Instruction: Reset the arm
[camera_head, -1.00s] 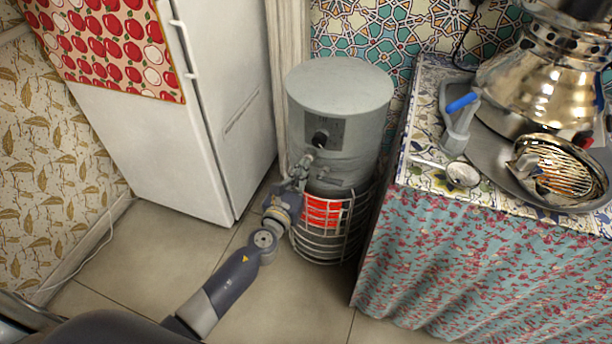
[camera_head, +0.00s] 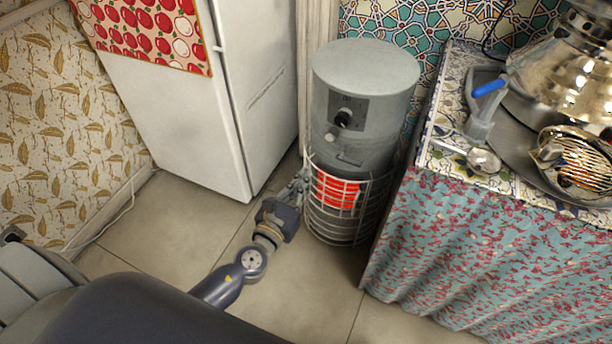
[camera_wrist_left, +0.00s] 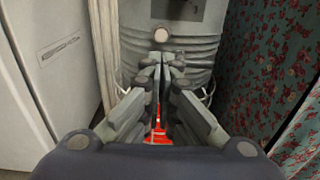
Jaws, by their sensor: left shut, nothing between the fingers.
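My left gripper (camera_head: 299,183) is low at the left side of a grey cylindrical heater (camera_head: 365,90), beside its wire guard. Its fingers are shut and empty. In the left wrist view, the left gripper's fingertips (camera_wrist_left: 161,62) come together in front of the heater body (camera_wrist_left: 190,48). I cannot tell if they touch it. The glowing red panel (camera_head: 338,190) sits behind the wire guard and shows partly between the fingers in the left wrist view (camera_wrist_left: 156,128). My right gripper is not in view.
A white fridge (camera_head: 190,120) stands left of the heater. A cloth-covered table (camera_head: 450,250) stands right, with a metal samovar (camera_head: 555,60), a tray (camera_head: 515,165) and a blue-handled tap (camera_head: 484,105). Tiled floor (camera_head: 180,215) is clear in front of the fridge.

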